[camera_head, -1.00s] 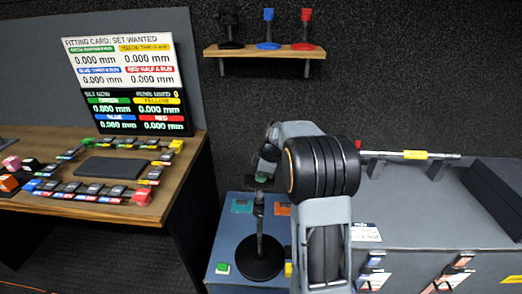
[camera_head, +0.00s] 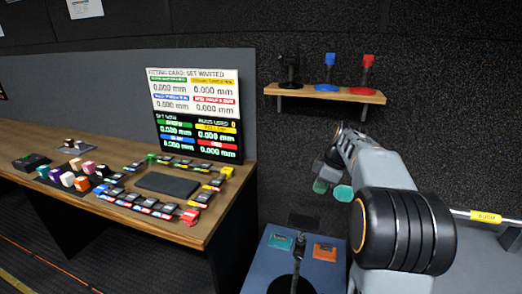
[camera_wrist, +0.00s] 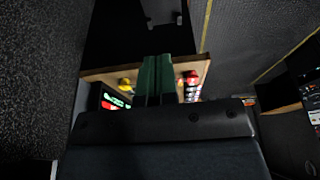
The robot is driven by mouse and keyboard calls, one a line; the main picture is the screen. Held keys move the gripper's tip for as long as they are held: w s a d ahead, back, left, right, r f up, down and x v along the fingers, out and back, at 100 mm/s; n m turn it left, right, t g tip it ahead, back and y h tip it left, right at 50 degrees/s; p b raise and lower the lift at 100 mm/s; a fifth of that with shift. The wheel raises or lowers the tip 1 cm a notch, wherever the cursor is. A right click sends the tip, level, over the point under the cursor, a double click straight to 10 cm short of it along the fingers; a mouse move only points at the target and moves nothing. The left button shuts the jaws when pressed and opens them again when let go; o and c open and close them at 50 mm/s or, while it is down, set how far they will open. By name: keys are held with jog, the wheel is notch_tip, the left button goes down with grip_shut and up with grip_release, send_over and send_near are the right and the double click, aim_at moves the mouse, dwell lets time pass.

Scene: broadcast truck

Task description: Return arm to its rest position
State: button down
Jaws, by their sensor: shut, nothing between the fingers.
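My arm (camera_head: 375,165) reaches from the lower right of the head view toward the back wall. My gripper (camera_head: 332,190) is at its far end, with green fingertips, in the air above the blue box (camera_head: 262,262) and below the wall shelf. In the wrist view the green fingers of my gripper (camera_wrist: 165,78) stand side by side, closed together, with nothing seen between them. Behind them is the wooden desk (camera_wrist: 105,75), with a red button and yellow parts near its edge.
The wooden desk (camera_head: 190,233) at left carries a dark pad (camera_head: 167,185), rows of small coloured modules and a display (camera_head: 198,137). A wall shelf (camera_head: 325,93) holds black, blue and red stands. A dark stand (camera_head: 298,258) rises from the blue box. A grey case lies at right.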

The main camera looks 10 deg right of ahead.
jog(key=s+a+f+m+t+h, duration=0.1)
jog(key=s+a+f+m, duration=0.2)
jog(key=s+a+m, duration=0.3)
jog(key=s+a+f+m+h, duration=0.2)
jog(key=s+a+m, duration=0.4)
jog(key=s, duration=0.8)
jog(key=shift+s+a+f+t, duration=0.3)
jog(key=shift+a+f+t, duration=0.15)
jog(key=shift+a, duration=0.4)
jog(key=shift+d, duration=0.1)
